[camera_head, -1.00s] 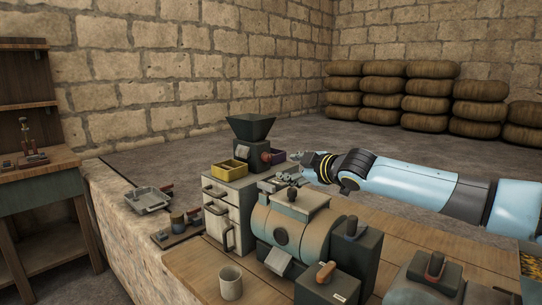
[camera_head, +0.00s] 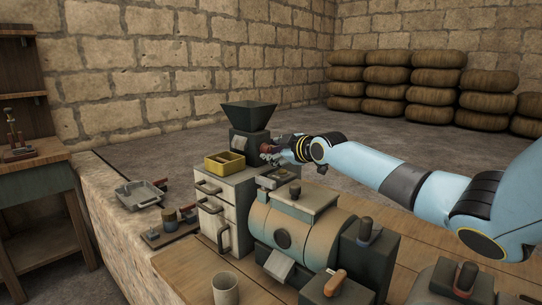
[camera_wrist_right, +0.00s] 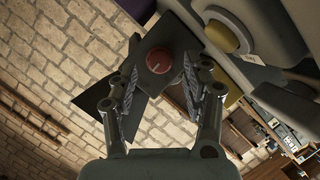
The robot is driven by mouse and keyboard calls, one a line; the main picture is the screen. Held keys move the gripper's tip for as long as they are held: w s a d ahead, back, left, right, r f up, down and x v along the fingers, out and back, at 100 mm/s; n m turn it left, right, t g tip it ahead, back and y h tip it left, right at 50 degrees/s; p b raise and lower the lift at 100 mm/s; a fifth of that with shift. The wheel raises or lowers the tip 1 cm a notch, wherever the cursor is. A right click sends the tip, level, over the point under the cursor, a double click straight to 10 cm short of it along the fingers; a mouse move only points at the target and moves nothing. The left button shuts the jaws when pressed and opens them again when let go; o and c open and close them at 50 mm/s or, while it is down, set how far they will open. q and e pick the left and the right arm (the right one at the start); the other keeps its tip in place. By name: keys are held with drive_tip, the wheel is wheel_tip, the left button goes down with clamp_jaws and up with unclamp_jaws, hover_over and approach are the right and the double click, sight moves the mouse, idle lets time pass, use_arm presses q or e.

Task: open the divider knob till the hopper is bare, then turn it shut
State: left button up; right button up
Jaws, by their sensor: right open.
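The dark funnel-shaped hopper (camera_head: 249,116) stands on a dark block atop the pale drawer cabinet in the head view; I cannot see inside it. The divider knob (camera_wrist_right: 159,61) is round and red with a pale mark, on the dark block's face in the right wrist view. In the head view the knob (camera_head: 265,148) shows just left of my right gripper (camera_head: 276,150). My right gripper is open, its fingers on either side of the knob in the wrist picture; I cannot tell whether they touch it. My left gripper is not in view.
A yellow tray (camera_head: 224,162) sits on the cabinet (camera_head: 236,208) in front of the hopper block. A large tan drum machine (camera_head: 299,232) stands close to the right, below my right arm. A metal pan (camera_head: 140,194) and a cup (camera_head: 225,289) are on the bench.

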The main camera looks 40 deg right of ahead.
drive_tip(key=shift+b+x, duration=0.3)
drive_tip(key=shift+x, duration=0.9)
drive_tip(key=shift+r, duration=0.1)
clamp_jaws()
